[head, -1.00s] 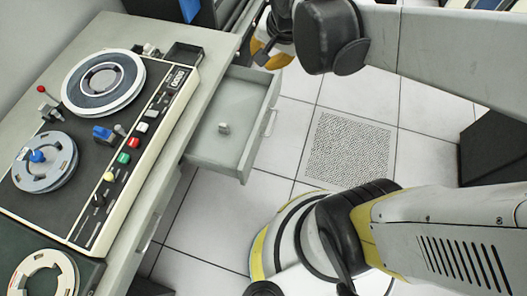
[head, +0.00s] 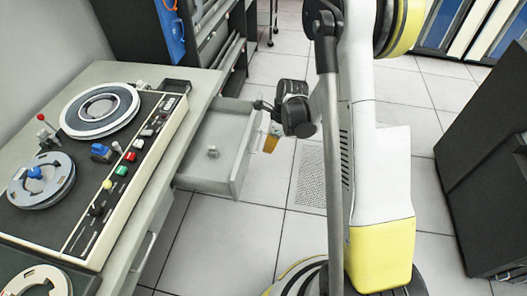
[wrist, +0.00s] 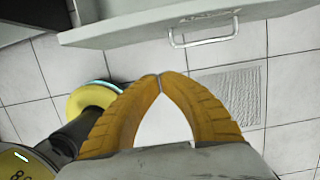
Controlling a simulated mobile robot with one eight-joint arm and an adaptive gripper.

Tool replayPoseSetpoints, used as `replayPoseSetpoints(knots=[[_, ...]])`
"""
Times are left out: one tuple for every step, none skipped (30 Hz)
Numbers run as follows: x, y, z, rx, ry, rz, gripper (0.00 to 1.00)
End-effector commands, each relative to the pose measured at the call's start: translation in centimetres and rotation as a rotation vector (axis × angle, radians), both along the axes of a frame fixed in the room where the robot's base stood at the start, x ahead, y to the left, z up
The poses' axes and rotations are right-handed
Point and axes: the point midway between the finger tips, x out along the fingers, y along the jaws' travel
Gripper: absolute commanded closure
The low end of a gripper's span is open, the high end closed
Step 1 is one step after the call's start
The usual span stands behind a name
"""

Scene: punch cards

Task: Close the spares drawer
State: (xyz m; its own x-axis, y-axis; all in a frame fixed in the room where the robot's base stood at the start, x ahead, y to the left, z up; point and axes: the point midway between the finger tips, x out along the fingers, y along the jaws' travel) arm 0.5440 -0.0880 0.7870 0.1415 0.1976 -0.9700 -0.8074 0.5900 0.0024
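The spares drawer (head: 216,141) is pulled out from the desk on its right side. A small grey piece (head: 213,151) lies in it. The drawer's front panel and its metal handle (wrist: 203,32) show at the top of the wrist view. My gripper (wrist: 160,77) has yellow ribbed fingers with their tips together and nothing visible between them. In the head view my gripper (head: 271,143) is small and partly hidden, just outside the drawer front near its far corner. In the wrist view the fingertips appear apart from the panel and handle.
The desk (head: 196,90) carries a tape machine (head: 135,160) with reels, knobs and buttons. A dark cabinet (head: 490,165) stands at the right. Tiled floor (head: 255,235) with a perforated panel (head: 311,178) lies clear before the drawer.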

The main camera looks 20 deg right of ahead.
Motion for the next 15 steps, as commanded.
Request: replayPoseSetpoints(knots=[[0.2,0.2,-1.3,0.000,0.000,0.002,1.00],[0.3,0.3,-2.0,0.000,0.000,0.002,1.00],[0.4,0.5,-2.8,0.000,0.000,0.002,1.00],[0.5,0.6,-3.5,0.000,0.000,0.002,1.00],[0.6,0.8,-4.2,-0.001,-0.001,0.003,1.00],[0.7,0.9,-5.0,-0.001,-0.001,0.003,1.00],[0.8,1.0,-5.7,-0.001,-0.001,0.003,1.00],[0.9,1.2,-6.3,-0.001,-0.001,0.003,1.00],[1.0,1.3,-7.1,-0.001,-0.002,0.004,1.00],[1.1,1.5,-7.7,-0.001,-0.002,0.004,1.00],[1.2,1.6,-8.2,-0.001,-0.002,0.004,1.00],[1.5,2.1,-8.3,-0.001,-0.002,0.005,1.00],[1.8,2.5,-8.2,-0.001,-0.002,0.006,1.00],[2.1,2.9,-8.1,-0.002,-0.002,0.007,1.00],[2.4,3.4,-8.1,-0.001,-0.002,0.006,1.00]])
